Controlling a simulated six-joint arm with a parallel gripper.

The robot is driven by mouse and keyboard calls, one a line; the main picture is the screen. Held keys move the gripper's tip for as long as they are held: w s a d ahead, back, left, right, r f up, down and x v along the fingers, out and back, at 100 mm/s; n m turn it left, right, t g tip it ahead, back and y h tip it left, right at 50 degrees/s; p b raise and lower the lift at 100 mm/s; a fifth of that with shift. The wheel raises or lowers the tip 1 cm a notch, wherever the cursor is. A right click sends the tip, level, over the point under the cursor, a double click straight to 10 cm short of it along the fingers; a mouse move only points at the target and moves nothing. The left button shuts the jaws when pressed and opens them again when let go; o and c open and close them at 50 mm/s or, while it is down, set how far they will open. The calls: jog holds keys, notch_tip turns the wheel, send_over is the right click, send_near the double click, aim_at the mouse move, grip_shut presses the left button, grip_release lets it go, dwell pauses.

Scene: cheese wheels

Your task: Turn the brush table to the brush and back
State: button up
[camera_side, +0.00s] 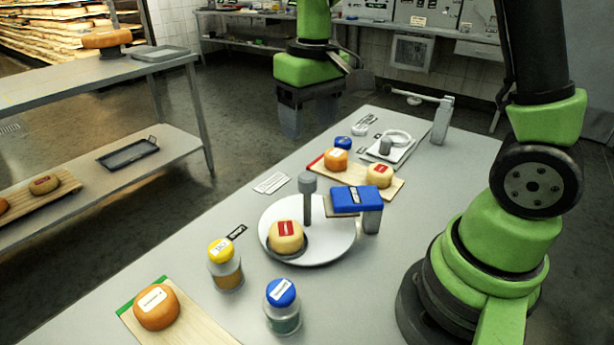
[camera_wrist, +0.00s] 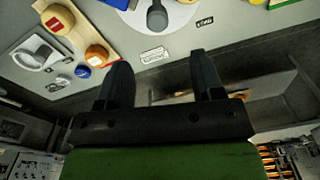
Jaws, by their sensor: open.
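The brush table is a round white turntable (camera_side: 337,248) in the middle of the work table. A grey upright post (camera_side: 308,199) with a knob top stands on it. A pale yellow cheese wheel (camera_side: 286,237) with a red label sits in a dark ring at its front left. The brush seems to be the blue block (camera_side: 356,198) on a grey stand at the turntable's back right edge. My gripper (camera_side: 310,120) is open and empty, high above the far left side of the table. In the wrist view, its fingers (camera_wrist: 165,82) are apart, and the turntable (camera_wrist: 178,14) and post (camera_wrist: 157,17) show at the top.
A wooden board (camera_side: 391,190) with an orange and a pale cheese lies behind the turntable. A yellow-capped jar (camera_side: 224,264), a blue-capped jar (camera_side: 282,306) and a green-ended board (camera_side: 190,319) with an orange cheese are in front. A white label card (camera_side: 271,183) lies left of the post.

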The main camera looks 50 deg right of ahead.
aim_at(307, 175)
jog(key=shift+w+d+f+g, duration=0.1)
jog(key=shift+w+f+g, duration=0.1)
jog(key=shift+f, duration=0.25)
jog(key=shift+w+d+f+g, duration=0.1)
jog(key=shift+w+f, duration=0.05)
jog(key=shift+f, duration=0.3)
notch_tip(307, 175, down, 10)
jog(key=shift+r, duration=0.1)
grip_shut()
